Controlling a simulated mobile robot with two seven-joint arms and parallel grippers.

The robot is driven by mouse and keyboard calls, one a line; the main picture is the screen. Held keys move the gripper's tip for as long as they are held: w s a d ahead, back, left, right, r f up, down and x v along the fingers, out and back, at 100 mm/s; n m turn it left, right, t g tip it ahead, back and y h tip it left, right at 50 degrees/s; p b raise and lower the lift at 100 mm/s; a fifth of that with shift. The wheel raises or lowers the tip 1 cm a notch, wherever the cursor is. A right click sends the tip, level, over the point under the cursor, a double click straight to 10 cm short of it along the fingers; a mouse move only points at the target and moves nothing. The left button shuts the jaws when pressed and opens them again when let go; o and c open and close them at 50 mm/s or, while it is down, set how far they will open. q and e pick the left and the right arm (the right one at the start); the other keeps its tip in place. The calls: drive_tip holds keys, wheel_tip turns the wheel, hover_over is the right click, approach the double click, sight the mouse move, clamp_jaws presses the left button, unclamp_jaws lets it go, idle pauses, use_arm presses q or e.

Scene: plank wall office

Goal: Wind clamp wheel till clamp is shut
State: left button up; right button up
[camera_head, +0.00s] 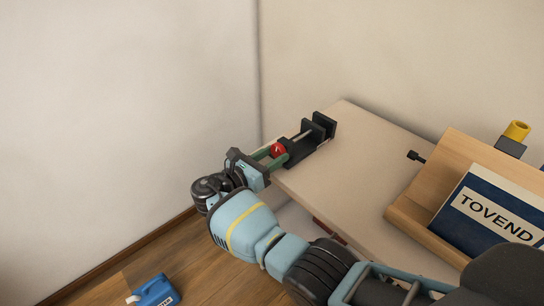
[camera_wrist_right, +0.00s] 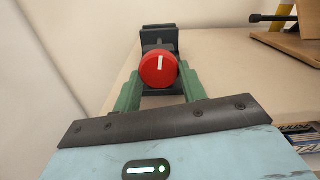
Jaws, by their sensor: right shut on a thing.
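The dark clamp (camera_head: 298,152) stands on the far left corner of the table, with its two upright jaws (camera_head: 319,126) at its far end. I cannot tell clearly how much gap is between the jaws. The red clamp wheel (camera_head: 278,149) is at the near end. In the right wrist view the wheel (camera_wrist_right: 158,70) faces me, with a white mark pointing almost straight up. My right gripper (camera_head: 275,152) is shut on the wheel, a green finger on each side of it. The wheel hides much of the clamp in the wrist view. My left gripper is not in view.
The pale table (camera_head: 350,185) is bare right of the clamp. A wooden stand (camera_head: 410,215) with a blue TOVEND book (camera_head: 490,215) is at the right, a yellow-topped object (camera_head: 516,131) behind it. Walls rise behind the table. A blue container (camera_head: 155,291) is on the floor.

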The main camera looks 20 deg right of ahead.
drive_tip(key=m+b, duration=0.1)
drive_tip(key=m, duration=0.2)
drive_tip(key=shift+f, duration=0.1)
drive_tip(key=shift+w+m, duration=0.1)
drive_tip(key=shift+m, duration=0.8)
drive_tip(key=o, duration=1)
drive_tip(key=shift+c, duration=0.2)
